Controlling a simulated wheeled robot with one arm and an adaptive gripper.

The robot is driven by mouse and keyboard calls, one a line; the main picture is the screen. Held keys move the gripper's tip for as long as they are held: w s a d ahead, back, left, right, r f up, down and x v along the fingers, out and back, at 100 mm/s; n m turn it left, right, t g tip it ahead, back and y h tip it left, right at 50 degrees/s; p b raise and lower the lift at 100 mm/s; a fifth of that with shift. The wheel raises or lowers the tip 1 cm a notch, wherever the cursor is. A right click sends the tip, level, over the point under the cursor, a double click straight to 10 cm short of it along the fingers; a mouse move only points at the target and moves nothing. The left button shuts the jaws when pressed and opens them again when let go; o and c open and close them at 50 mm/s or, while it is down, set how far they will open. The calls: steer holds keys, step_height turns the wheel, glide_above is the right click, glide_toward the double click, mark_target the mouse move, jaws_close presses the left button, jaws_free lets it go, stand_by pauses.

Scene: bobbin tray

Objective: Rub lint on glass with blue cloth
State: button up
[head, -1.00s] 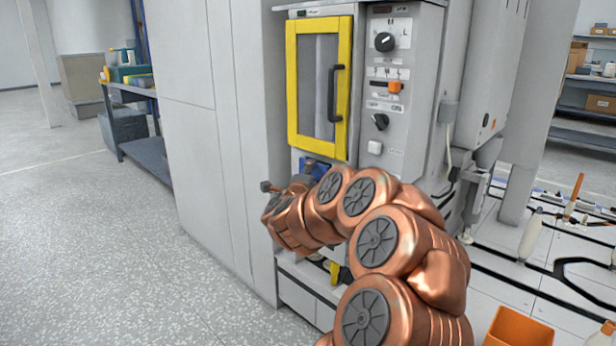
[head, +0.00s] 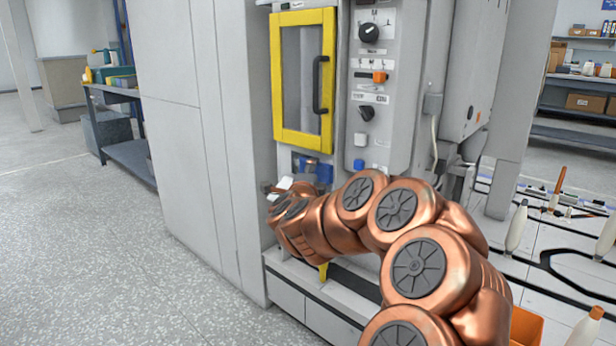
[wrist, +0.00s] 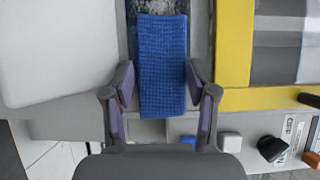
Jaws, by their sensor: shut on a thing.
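The blue cloth (wrist: 162,70) is a textured strip between the two purple-padded fingers of my gripper (wrist: 160,78), which is shut on it. In the wrist view, the cloth's far end overlaps a narrow dark glass (wrist: 132,10). Pale, speckled lint (wrist: 162,7) shows on the glass just beyond the cloth. I cannot tell whether the cloth presses on the glass. In the head view, the glass (head: 303,166) is below the yellow-framed door, with the blue cloth (head: 325,173) at its right end. My arm hides most of the gripper there.
The machine's yellow-framed door (head: 327,85) has a black handle. Knobs and switches (head: 369,32) line the panel to its right. A pale flat part (wrist: 60,50) lies close left of the fingers in the wrist view. Open floor (head: 100,240) is at left.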

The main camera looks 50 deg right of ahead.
mark_target(290, 162)
steer(key=shift+s, duration=0.1)
steer(key=shift+w+a+p, duration=0.15)
steer(key=shift+w+p, duration=0.65)
steer(key=shift+w, duration=0.8)
steer(key=shift+w+d+p, duration=0.2)
steer(key=shift+w+p, duration=0.45)
steer(key=shift+w, duration=0.9)
steer(key=shift+w+p, duration=0.7)
steer(key=shift+w, duration=1.05)
steer(key=shift+f, duration=0.1)
steer(key=shift+a, duration=0.15)
steer(key=shift+a+p, duration=0.65)
steer(key=shift+a, duration=2.25)
steer(key=shift+w+a, duration=0.1)
steer(key=shift+a+p, duration=0.35)
steer(key=shift+a, duration=1)
